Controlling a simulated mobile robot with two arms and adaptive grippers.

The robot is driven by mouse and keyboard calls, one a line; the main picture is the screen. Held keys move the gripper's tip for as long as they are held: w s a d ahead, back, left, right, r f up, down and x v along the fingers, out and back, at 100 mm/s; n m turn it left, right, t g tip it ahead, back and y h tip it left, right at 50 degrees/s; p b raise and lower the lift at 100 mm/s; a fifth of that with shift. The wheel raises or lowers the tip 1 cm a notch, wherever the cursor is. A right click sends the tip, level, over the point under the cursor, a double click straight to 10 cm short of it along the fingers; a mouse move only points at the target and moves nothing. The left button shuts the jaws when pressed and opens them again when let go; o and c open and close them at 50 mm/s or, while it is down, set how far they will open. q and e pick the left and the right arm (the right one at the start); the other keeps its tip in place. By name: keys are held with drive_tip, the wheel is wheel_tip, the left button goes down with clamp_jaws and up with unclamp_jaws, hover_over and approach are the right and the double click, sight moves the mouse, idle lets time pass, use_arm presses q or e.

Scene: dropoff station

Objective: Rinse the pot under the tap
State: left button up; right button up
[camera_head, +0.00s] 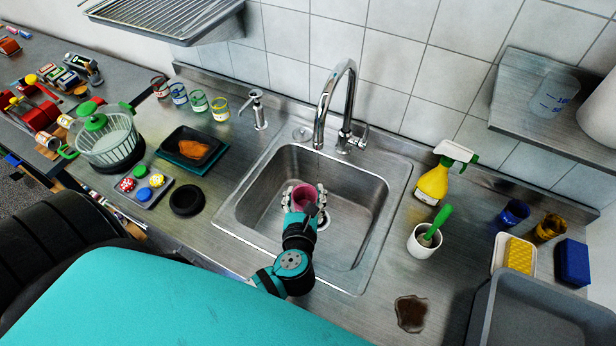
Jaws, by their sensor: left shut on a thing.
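The small pink pot (304,193) is inside the metal sink (265,215), left of its middle. My left gripper (305,199) is shut on the pot, with fingers on both sides of it. My gripper hides the pot's lower part, so I cannot tell whether it touches the sink floor. The chrome tap (322,108) arches over the sink's back edge, and its spout end is behind and above the pot. I see no clear water stream. My right gripper is not in view.
A yellow spray bottle (433,184) and a white cup with a green-handled brush (424,241) stand right of the sink. A brown puddle (411,313) lies in front. A salad spinner (108,143) and a black tray (191,147) are left. A grey bin (535,315) is front right.

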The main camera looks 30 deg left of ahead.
use_arm(q)
drive_tip(key=shift+s+d+r+p, duration=0.3)
drive_tip(key=shift+s+r+p, duration=0.45)
drive_tip(key=shift+p, duration=0.25)
drive_tip(key=shift+s+d+r+p, duration=0.25)
drive_tip(key=shift+s+d+r, duration=0.15)
drive_tip(key=shift+s+r, duration=0.35)
drive_tip(key=shift+s+d+r+p, duration=0.3)
drive_tip(key=shift+s+r, duration=0.25)
drive_tip(key=shift+s, duration=0.25)
